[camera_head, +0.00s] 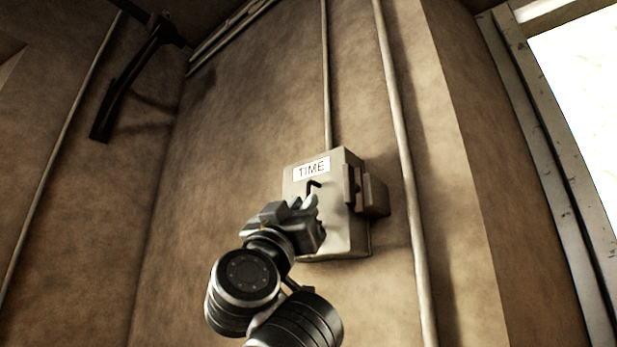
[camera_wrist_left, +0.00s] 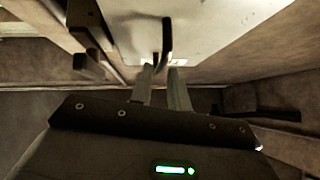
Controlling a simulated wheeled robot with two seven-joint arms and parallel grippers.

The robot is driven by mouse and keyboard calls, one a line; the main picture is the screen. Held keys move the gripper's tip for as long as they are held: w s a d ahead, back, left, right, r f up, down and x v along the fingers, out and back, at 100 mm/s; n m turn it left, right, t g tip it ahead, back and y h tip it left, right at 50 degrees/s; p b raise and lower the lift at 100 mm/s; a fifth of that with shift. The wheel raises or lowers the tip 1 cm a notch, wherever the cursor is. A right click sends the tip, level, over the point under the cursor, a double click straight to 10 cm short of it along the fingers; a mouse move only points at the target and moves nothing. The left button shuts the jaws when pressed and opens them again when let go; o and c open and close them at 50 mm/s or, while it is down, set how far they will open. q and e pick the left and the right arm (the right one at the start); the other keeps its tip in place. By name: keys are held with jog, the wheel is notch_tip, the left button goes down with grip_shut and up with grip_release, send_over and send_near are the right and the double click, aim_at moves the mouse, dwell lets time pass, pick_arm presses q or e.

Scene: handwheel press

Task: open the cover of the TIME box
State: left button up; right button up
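The TIME box (camera_head: 345,232) is a pale metal box on the wall, with a white label reading TIME (camera_head: 311,169). Its cover looks shut. A dark bent handle (camera_head: 314,186) sticks out from the front below the label; it also shows in the left wrist view (camera_wrist_left: 167,38). My left gripper (camera_head: 306,203) is in front of the box, just below the handle in the head view, and hides part of the cover. In the left wrist view its two fingers (camera_wrist_left: 161,70) are apart with nothing between them; the handle is just beyond the tips. My right gripper is not in view.
Brown brackets (camera_head: 372,195) stick out at the box's right side. A pipe (camera_head: 326,80) runs up from the box, and another pipe (camera_head: 402,150) runs along the wall to its right. A dark bar (camera_head: 125,92) hangs at the upper left. The wall left of the box is bare.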

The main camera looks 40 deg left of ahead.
pick_arm(q)
jog(key=shift+p+x, duration=0.75)
jog(key=shift+x, duration=0.95)
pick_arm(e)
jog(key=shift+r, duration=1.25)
pick_arm(q)
jog(key=shift+w+f, duration=0.1)
grip_shut()
